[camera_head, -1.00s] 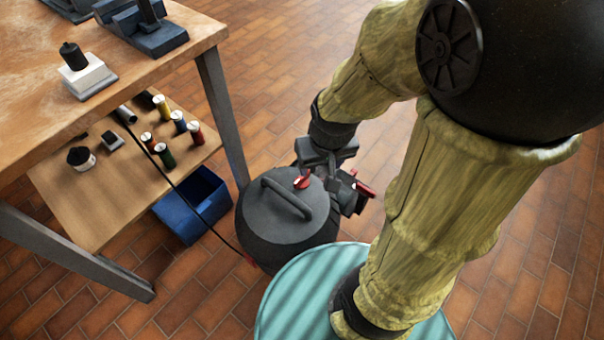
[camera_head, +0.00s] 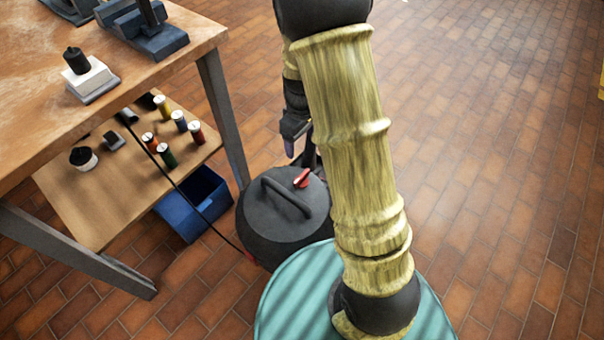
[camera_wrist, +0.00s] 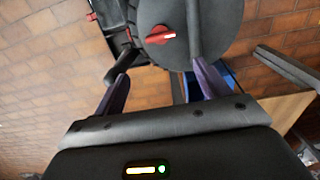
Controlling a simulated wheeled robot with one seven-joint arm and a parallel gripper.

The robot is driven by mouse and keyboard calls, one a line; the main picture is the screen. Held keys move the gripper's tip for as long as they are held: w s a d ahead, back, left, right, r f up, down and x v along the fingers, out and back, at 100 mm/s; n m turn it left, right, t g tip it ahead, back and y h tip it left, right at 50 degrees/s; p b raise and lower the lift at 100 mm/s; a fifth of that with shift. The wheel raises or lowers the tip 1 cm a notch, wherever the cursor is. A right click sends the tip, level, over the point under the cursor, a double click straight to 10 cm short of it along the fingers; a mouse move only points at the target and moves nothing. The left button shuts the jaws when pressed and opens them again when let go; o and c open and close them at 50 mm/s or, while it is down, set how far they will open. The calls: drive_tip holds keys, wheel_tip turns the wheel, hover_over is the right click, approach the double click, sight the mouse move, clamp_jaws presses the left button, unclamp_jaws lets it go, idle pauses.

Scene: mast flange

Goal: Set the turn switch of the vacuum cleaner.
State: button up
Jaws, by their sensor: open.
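The vacuum cleaner (camera_head: 270,228) is a dark grey round canister on the floor, with a curved handle on its lid. Its turn switch (camera_head: 302,178) is a red knob near the lid's far edge, pointing up and right. In the wrist view the switch (camera_wrist: 160,35) lies roughly sideways on the grey lid (camera_wrist: 215,25), with a pale mark. My gripper (camera_wrist: 161,70) is open and empty, its two purple fingers spread apart. The switch shows beyond the fingertips, clear of them. In the head view the gripper is beyond the vacuum, partly hidden by my arm.
A workbench (camera_head: 130,75) stands at the left; its lower shelf (camera_head: 105,205) holds several coloured cylinders. A blue bin (camera_head: 180,222) sits between the bench and the vacuum. A dark cord runs from the shelf to the vacuum. The brick floor at right is free.

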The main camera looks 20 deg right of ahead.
sight(302, 175)
drive_tip(key=shift+f, duration=0.1)
wheel_tip(302, 175, down, 17)
drive_tip(key=b, duration=0.6)
drive_tip(key=shift+w+f, duration=0.1)
drive_tip(key=shift+d, duration=0.1)
